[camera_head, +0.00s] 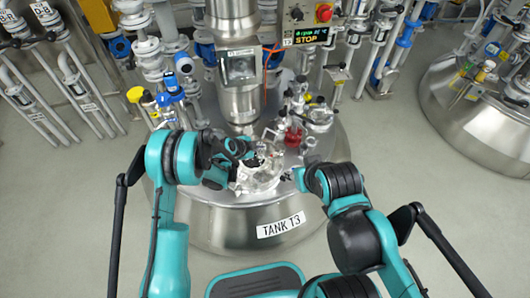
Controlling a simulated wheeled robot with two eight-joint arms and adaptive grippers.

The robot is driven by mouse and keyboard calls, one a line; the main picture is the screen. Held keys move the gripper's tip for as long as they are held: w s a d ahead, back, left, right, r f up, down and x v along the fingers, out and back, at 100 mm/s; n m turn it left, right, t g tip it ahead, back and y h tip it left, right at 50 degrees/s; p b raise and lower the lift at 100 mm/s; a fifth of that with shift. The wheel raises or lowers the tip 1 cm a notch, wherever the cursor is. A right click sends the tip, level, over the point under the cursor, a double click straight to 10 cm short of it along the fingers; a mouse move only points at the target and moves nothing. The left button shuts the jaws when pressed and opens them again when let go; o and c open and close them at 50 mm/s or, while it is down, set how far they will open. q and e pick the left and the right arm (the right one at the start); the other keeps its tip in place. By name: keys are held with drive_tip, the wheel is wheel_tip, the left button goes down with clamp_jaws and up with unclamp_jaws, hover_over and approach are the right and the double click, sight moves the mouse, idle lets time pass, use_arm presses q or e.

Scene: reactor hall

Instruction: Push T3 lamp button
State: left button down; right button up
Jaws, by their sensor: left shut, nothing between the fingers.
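The tank T3 (215,222) is a round steel vessel below me, with a white "TANK T3" label (281,225) on its front. Its lid carries clear and metal fittings (258,178) near the front middle. My left gripper (252,157) is shut and empty, low over these fittings. I cannot tell whether it touches any of them. I cannot make out the lamp button; it may be hidden by the gripper or too small. My right arm reaches to the lid's right edge, but its gripper fingers do not show.
A thick steel column (240,105) rises from the back of the lid. A red fitting (293,137) stands right of the gripper. A control box with a red knob (324,12) and a "STOP" display (306,37) is behind. Another tank (470,120) stands right.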

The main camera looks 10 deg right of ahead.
sight(261, 153)
use_arm(q)
drive_tip(key=shift+f, duration=0.15)
idle(0.4)
drive_tip(key=shift+f, duration=0.3)
drive_tip(key=shift+r, duration=0.4)
idle(0.3)
drive_tip(key=shift+r+p, duration=1.65)
drive_tip(key=shift+r, duration=1.35)
